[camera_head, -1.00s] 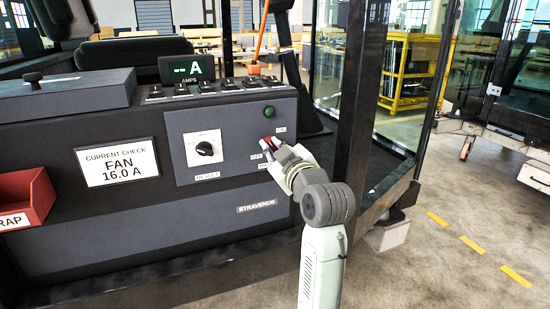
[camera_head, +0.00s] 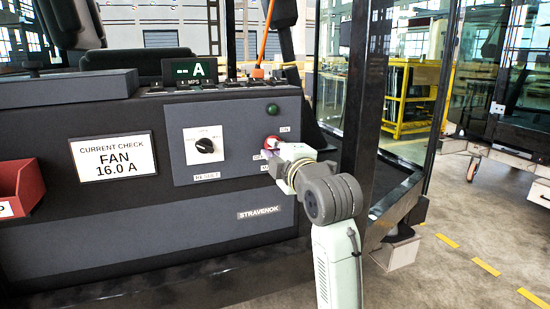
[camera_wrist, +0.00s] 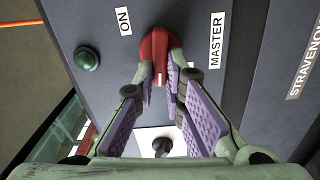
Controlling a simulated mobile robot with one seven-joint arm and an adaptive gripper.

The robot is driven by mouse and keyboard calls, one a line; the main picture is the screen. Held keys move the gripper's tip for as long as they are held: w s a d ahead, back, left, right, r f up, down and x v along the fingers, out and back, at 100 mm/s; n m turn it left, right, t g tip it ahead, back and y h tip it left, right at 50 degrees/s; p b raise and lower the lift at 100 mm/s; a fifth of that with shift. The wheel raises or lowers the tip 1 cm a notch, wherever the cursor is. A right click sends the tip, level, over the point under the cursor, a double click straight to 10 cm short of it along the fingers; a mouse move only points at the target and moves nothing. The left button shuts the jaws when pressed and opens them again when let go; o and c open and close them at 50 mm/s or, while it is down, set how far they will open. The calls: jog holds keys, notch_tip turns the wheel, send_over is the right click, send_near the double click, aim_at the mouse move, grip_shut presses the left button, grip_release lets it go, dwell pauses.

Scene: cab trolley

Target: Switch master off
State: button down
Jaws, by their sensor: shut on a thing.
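The red master switch (camera_wrist: 157,50) sits on the dark panel between the labels ON and MASTER (camera_wrist: 217,40) in the wrist view. In the head view the red switch (camera_head: 272,140) shows just past my gripper (camera_head: 278,150), which hides part of it and of the labels beside it. In the wrist view my gripper (camera_wrist: 163,82) has its two fingertips closed on the switch's raised handle, one on each side. The purple finger pads spread apart behind the tips. A white line marks the handle.
A green lamp (camera_head: 272,108) is above the switch. A black knob on a white plate (camera_head: 204,146) is to its left, over a RESET label. A card (camera_head: 113,157) reads FAN 16.0 A. An amps display (camera_head: 190,71) stands on top. A dark post (camera_head: 364,110) rises right of my arm.

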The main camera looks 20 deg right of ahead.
jog(key=shift+f+n+b, duration=0.15)
jog(key=shift+n+b, duration=0.2)
jog(key=shift+n, duration=0.25)
jog(key=c, duration=1.7)
grip_release()
jog(key=shift+o, duration=0.2)
jog(key=s, duration=1.2)
jog(key=shift+d, duration=0.2)
